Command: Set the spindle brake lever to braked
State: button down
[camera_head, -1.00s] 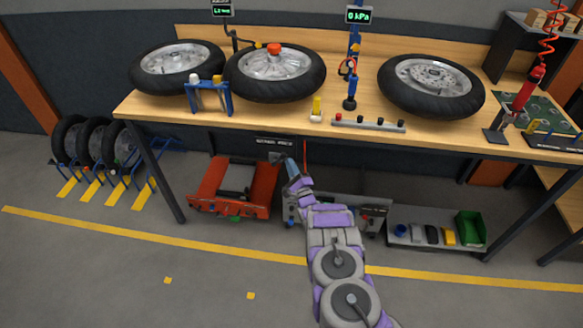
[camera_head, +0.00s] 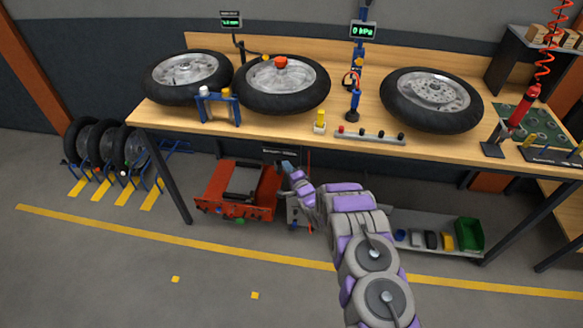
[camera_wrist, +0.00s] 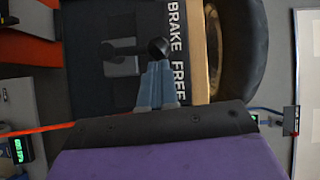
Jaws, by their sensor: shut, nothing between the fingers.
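The spindle brake lever (camera_wrist: 130,48) has a black round knob (camera_wrist: 158,46) and sticks out from a dark plate (camera_wrist: 90,85) in the wrist view. White lettering on the plate reads "BRAKE" and "FREE". The picture is turned sideways, and the knob lies beside the gap between the two words. My gripper (camera_wrist: 155,68) is shut and empty, its grey fingertips right at the knob. Whether they touch it I cannot tell. In the head view my gripper (camera_head: 286,163) is under the bench's front edge, in front of the labelled plate (camera_head: 274,151), and hides the lever.
The wooden bench (camera_head: 270,133) overhangs my gripper, with wheels on top. Below stand a red unit (camera_head: 220,207) to the left and a grey tray (camera_head: 408,246) with a green bin to the right. Open floor lies in front.

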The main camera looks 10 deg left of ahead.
aim_at(278, 164)
jog(key=shift+a+r+n+g+h+p, duration=0.35)
jog(key=shift+a+n+p, duration=0.1)
jog(key=shift+a+n, duration=0.1)
jog(key=shift+a+r+n+g+h+p, duration=0.25)
jog(key=shift+a+r+n+h+p, duration=0.1)
jog(key=shift+a+n+p, duration=0.15)
jog(key=shift+a+n+g+h+p, duration=0.5)
jog(key=shift+a+n+h, duration=0.1)
jog(key=shift+a+n, duration=0.25)
jog(key=shift+a+f+n+h+p, duration=0.1)
jog(key=shift+a+n+h+p, duration=0.3)
jog(key=shift+a+n+h, duration=0.3)
jog(key=shift+a, duration=0.3)
